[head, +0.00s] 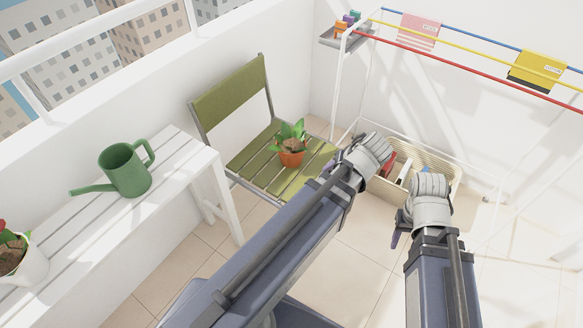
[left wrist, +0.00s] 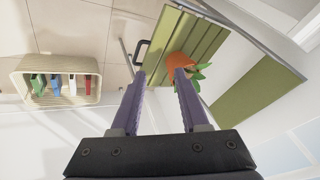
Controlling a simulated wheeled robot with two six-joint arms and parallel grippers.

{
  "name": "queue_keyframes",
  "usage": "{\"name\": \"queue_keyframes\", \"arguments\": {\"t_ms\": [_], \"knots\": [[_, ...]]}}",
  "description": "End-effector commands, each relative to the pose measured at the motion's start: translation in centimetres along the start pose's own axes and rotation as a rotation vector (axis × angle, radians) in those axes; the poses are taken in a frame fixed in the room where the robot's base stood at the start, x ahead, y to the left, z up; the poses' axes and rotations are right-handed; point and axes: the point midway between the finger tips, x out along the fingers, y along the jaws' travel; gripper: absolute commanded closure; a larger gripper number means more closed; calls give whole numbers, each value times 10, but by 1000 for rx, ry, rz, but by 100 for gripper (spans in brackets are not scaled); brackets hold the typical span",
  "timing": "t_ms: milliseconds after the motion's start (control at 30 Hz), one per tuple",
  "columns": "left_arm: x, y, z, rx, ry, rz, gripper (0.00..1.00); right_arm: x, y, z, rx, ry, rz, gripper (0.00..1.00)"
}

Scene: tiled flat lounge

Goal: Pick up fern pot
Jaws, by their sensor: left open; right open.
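The fern pot (head: 292,157), an orange pot with brown soil and broad green leaves, stands upright on the slatted seat of the green folding chair (head: 262,152). In the left wrist view the orange pot (left wrist: 181,66) shows beyond my right-hand finger, which partly covers it. My left gripper (head: 341,168) is to the right of the pot in the head view, and its purple fingers (left wrist: 159,76) are spread with nothing between them. My right gripper (head: 398,232) is farther right, over the floor, apart from the pot. Its fingers are mostly hidden.
A white slatted bench (head: 120,225) at left holds a green watering can (head: 126,170) and a white flower pot (head: 25,265). A beige basket (head: 440,165) with several coloured items stands behind my grippers. A drying rack (head: 345,75) with coloured rails is at the back right.

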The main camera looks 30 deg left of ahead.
Motion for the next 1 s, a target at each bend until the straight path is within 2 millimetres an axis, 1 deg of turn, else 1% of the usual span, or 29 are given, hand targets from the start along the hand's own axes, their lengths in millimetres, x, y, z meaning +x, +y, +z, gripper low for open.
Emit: {"name": "queue_keyframes", "arguments": {"t_ms": [33,100,267,300,367,400,500,600,733,833,1000], "knots": [[38,2,-1,-66,36,-27,55,38,-4,-2,-1,0,0,50],[63,-5,-10,-159,90,-62,55,62,-6,-4,-2,1,1,50],[119,-23,-30,-357,222,-128,55,118,-11,-7,-4,1,1,50],[132,-27,-34,-404,257,-141,55,132,-13,-8,-4,2,1,50],[152,-34,-40,-473,310,-158,55,153,-14,-9,-5,2,1,50],[164,-39,-44,-516,345,-168,55,166,-16,-10,-5,2,2,50],[192,-50,-53,-615,432,-187,55,198,-19,-12,-6,2,2,50],[214,-61,-61,-696,508,-197,55,224,-21,-14,-7,3,2,50],[233,-71,-68,-773,585,-200,55,247,-24,-15,-8,3,3,50],[241,-76,-72,-809,624,-199,55,258,-24,-16,-9,3,3,50],[244,-81,-76,-835,655,-197,55,263,-25,-16,-9,3,3,50]]}}
